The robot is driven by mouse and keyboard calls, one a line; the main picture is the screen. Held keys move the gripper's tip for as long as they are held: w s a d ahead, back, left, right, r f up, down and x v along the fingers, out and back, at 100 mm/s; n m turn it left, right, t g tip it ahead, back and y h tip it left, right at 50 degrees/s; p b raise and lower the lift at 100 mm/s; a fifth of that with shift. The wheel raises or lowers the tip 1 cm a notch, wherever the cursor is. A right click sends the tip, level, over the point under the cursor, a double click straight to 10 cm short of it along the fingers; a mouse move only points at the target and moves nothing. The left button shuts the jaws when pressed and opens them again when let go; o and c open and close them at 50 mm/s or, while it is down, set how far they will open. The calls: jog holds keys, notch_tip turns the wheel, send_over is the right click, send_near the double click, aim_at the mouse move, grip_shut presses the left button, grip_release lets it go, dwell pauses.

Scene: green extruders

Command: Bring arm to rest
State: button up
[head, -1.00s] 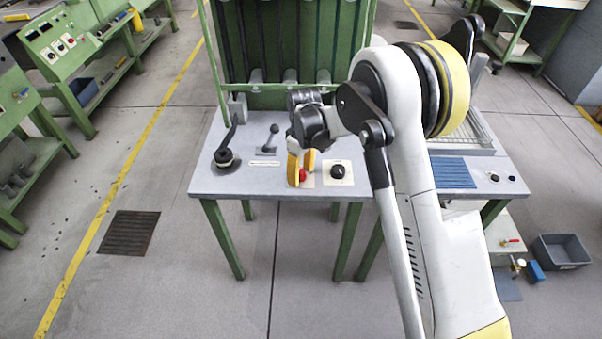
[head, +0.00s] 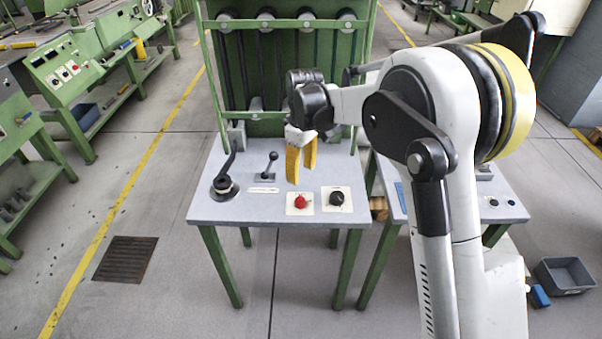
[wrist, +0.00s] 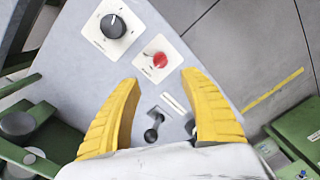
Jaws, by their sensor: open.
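My gripper (head: 301,160) hangs in the air above the grey control table (head: 262,212), its yellow fingers pointing down. In the wrist view the fingers (wrist: 160,112) are spread apart with nothing between them. A red button (head: 300,201) on a white plate lies on the table below the gripper, with a black knob (head: 337,198) to its right. In the wrist view the red button (wrist: 160,60) and black knob (wrist: 113,26) show beyond the fingertips, clear of them.
A lever with a black ball (head: 272,157) and a black crank handle (head: 225,182) stand on the table's left part. The green extruder frame (head: 225,90) rises behind. A second table (head: 507,205) is at the right, with a grey bin (head: 565,275) on the floor. Floor in front is clear.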

jog(key=s+d+r+m+t, duration=0.4)
jog(key=s+d+r+m, duration=0.1)
jog(key=s+d+r, duration=0.75)
jog(key=s+d+m+t, duration=0.1)
jog(key=s+d+m, duration=0.1)
jog(key=s, duration=0.5)
jog(key=s+d+m+t, duration=0.2)
jog(key=s+d+m, duration=0.1)
jog(key=s, duration=0.5)
jog(key=shift+s+d+f+m, duration=0.2)
jog(key=shift+f+m, duration=0.1)
jog(key=shift+m, duration=0.2)
